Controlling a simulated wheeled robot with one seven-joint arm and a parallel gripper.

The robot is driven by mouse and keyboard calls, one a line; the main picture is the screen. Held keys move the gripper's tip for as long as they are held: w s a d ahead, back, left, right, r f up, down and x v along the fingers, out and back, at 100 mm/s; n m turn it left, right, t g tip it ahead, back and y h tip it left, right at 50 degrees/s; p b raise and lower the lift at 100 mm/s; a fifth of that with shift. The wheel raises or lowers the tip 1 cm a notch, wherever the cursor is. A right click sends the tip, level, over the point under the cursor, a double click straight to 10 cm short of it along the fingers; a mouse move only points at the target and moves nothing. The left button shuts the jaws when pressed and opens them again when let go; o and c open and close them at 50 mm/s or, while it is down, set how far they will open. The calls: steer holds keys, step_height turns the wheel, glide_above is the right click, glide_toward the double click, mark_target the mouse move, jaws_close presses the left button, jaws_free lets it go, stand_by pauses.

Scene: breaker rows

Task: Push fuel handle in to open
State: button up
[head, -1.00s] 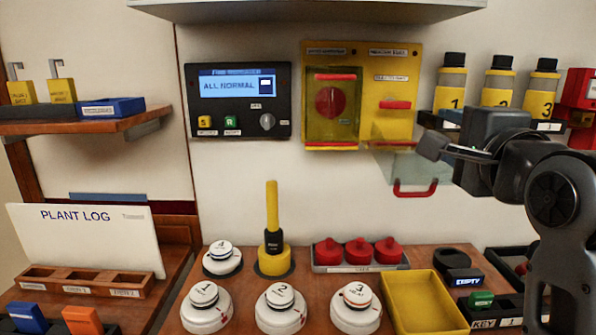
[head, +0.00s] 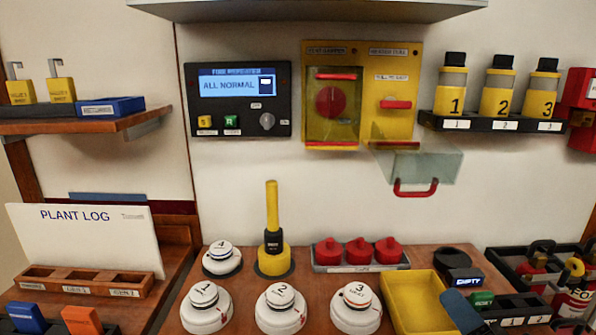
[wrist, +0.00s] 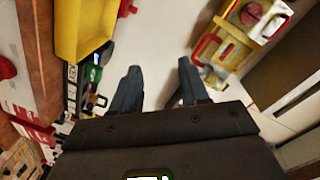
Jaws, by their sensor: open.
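The fuel handle (head: 396,104) is a red bar on the right half of a yellow wall panel (head: 365,48). Its clear cover (head: 432,165) hangs open below, with a red grip at its lower edge. Whether the handle stands out or in is hard to tell. My gripper is low at the right in the head view, where only a blue finger (head: 462,310) shows by the yellow tray. In the wrist view my gripper (wrist: 158,78) is open and empty, its two fingers apart. The yellow panel (wrist: 232,52) lies beyond, at upper right, well away from the fingers.
A red knob (head: 331,102) sits behind a closed clear cover left of the handle. Numbered bottles (head: 500,92) stand on a shelf to the right. The yellow tray (head: 390,285), white detectors (head: 281,308) and red caps (head: 358,250) crowd the bench. The wall before the panel is clear.

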steer(key=s+f+n+g, duration=0.1)
steer(key=s+f+n, duration=0.3)
steer(key=s, duration=0.5)
steer(key=s+f+n, duration=0.2)
steer(key=s+f, duration=0.3)
steer(key=s, duration=0.4)
steer(key=s+n+g, duration=0.1)
steer(key=s+n, duration=0.3)
steer(key=s, duration=1.1)
steer(key=shift+s+a+r+n, duration=0.2)
steer(key=shift+s+r+n, duration=0.1)
steer(key=shift+n, duration=0.1)
step_height(320, 180, down, 41)
steer(key=w+b, duration=0.2)
steer(key=b, duration=3.8)
steer(key=shift+r+b, duration=0.15)
steer(key=shift+b, duration=0.15)
steer(key=shift+c, duration=0.4)
